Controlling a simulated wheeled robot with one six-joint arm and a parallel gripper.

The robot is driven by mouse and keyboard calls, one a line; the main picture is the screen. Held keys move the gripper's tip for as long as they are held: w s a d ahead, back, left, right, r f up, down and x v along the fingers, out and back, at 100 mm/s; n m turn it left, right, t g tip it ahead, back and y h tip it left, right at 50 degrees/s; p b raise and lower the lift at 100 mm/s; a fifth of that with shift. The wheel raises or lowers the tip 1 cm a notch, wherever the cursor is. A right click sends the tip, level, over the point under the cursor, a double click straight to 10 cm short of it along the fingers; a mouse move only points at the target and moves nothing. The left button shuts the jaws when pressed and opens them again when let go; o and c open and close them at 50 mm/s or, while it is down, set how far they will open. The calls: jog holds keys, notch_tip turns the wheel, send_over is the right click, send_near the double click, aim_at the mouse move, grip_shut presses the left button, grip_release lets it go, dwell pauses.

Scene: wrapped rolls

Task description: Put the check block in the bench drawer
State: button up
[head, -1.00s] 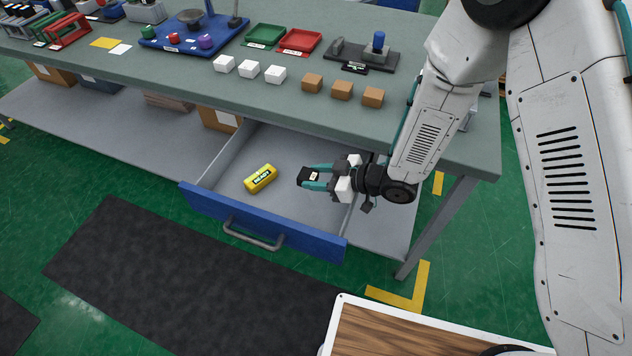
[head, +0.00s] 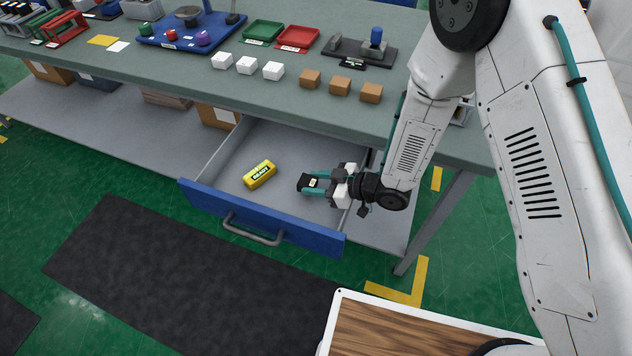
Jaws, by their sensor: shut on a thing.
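The bench drawer (head: 262,222) is pulled open below the bench, with a blue front and a grey inside. My gripper (head: 313,183) is over the right part of the drawer, pointing left. It is shut on a small black block with a pale label, the check block (head: 306,182). The block is inside the drawer's outline in the head view; I cannot tell whether it touches the drawer floor.
White blocks (head: 247,65) and brown blocks (head: 340,86) line the bench (head: 180,70) front. A green tray (head: 263,31) and a red tray (head: 297,38) sit behind. The drawer's right wall is close to my gripper. Drawer floor around the yellow item is clear.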

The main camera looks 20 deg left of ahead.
jog(key=o, duration=1)
jog(key=shift+s+d+f, duration=0.15)
jog(key=shift+s+f, duration=0.1)
jog(key=shift+f, duration=0.25)
jog(key=shift+r, duration=0.2)
jog(key=v, duration=0.6)
jog(key=r+v, duration=0.1)
jog(key=v, duration=0.5)
jog(key=shift+w+r, duration=0.1)
jog(key=shift+w, duration=0.15)
